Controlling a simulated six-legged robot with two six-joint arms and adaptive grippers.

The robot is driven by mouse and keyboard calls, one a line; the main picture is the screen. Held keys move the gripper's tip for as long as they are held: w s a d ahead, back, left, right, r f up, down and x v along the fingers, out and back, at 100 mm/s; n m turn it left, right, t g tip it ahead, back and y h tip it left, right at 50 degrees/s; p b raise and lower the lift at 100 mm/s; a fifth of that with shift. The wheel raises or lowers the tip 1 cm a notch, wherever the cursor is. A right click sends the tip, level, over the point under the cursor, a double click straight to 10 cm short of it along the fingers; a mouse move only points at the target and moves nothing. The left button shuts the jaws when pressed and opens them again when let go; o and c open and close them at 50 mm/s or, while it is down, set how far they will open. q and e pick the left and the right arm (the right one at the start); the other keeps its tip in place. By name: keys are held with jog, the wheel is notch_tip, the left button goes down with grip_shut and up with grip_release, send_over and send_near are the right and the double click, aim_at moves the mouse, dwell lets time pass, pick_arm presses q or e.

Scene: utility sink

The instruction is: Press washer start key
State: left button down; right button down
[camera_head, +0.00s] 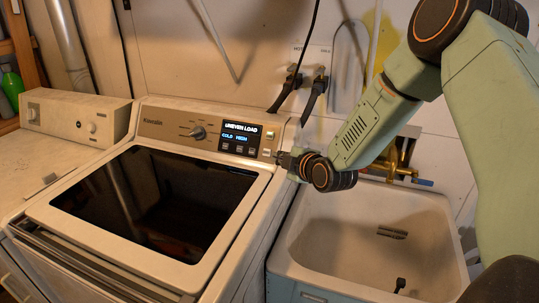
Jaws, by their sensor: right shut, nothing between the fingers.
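The washer (110,197) stands at the centre left with its dark lid closed. Its control panel (165,128) carries a knob (197,132) and a lit display (240,132) reading "UNEVEN LOAD" and "COLD 9MIN" or similar. Small keys (238,149) sit below the display, and a greenish key (270,138) and a pale key (266,153) sit at the panel's right end. My right gripper (281,159) is shut and empty, its tips beside the panel's right end near the pale key. I cannot tell whether it touches. My left gripper is not in view.
A utility sink (370,230) stands to the right under my right arm, with a brass faucet (400,160) behind it. Black hose fittings (313,95) hang on the wall behind the washer. Another appliance (75,115) and a green bottle (11,85) are at left.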

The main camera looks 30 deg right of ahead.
aim_at(263, 152)
jog(key=x, duration=0.5)
jog(key=shift+a, duration=0.35)
jog(key=w, duration=0.1)
jog(key=w+f, duration=0.1)
jog(key=w, duration=0.1)
jog(key=w+d+f, duration=0.1)
jog(key=shift+w+d, duration=0.15)
jog(key=shift+w, duration=0.1)
jog(key=shift+w+d+f, duration=0.35)
jog(key=shift+w+f, duration=0.05)
jog(key=shift+w, duration=0.1)
jog(key=shift+w+d+f, duration=0.4)
jog(key=shift+d, duration=0.1)
jog(key=shift+s+r, duration=0.1)
jog(key=shift+a, duration=0.15)
